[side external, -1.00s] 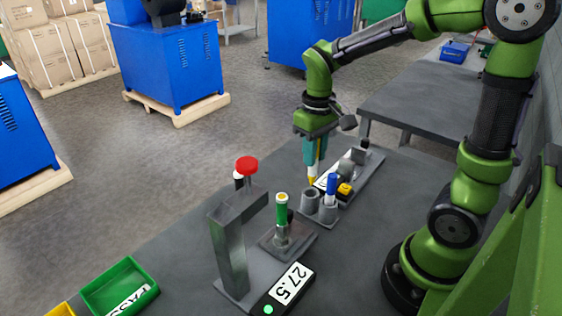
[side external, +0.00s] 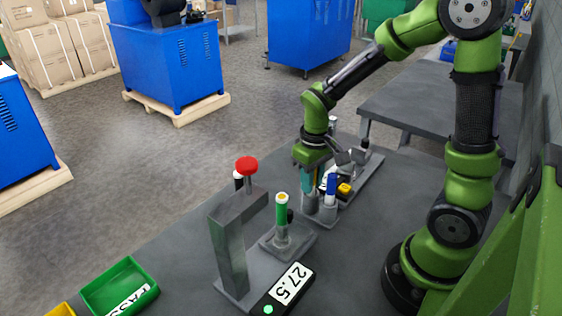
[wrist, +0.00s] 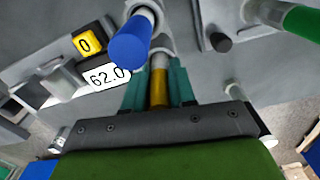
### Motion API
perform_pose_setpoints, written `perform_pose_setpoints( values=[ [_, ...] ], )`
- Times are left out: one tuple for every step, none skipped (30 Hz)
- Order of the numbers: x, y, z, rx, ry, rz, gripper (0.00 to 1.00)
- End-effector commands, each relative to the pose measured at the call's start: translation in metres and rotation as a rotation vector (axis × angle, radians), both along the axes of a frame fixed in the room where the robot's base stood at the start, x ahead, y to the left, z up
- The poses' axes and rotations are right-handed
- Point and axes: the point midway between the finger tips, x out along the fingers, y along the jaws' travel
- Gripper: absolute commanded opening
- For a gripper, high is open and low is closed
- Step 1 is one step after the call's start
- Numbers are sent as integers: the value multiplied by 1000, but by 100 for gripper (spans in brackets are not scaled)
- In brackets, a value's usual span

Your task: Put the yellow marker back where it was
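My gripper (side external: 312,190) points down, its teal fingers just above or at the left cup (side external: 309,207) of a grey two-cup holder. In the wrist view my gripper (wrist: 159,80) is shut on the yellow marker (wrist: 159,88), which is upright between the fingers. The marker's lower end lines up with the grey cup, but I cannot tell how far in it is.
A green marker (side external: 282,209) stands in the fixture beside a grey press with a red knob (side external: 247,166). A display reading 27.5 (side external: 289,284) lies in front. A green tray (side external: 119,289) is at front left.

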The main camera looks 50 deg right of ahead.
Motion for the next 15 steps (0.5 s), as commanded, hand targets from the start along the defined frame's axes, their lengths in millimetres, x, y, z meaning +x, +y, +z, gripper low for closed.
perform_pose_setpoints(
  values=[
    [0, 0, 0, 0, 1, 0, 33],
    [0, 0, 0, 0, 1, 0, 38],
    [0, 0, 0, 0, 1, 0, 44],
    [0, 0, 0, 0, 1, 0, 48],
    [0, 0, 0, 0, 1, 0, 48],
    [0, 0, 0, 0, 1, 0, 48],
    [0, 0, 0, 0, 1, 0, 48],
    [0, 0, 0, 0, 1, 0, 48],
    [0, 0, 0, 0, 1, 0, 48],
    [0, 0, 0, 0, 1, 0, 48],
    [0, 0, 0, 0, 0, 0, 48],
    [0, 0, 1, 0, 0, 0, 48],
    [0, 0, 2, 0, -1, 0, 48],
    [0, 0, 3, 0, -1, 0, 48],
    [0, 0, 7, 0, -2, 0, 48]
  ],
)
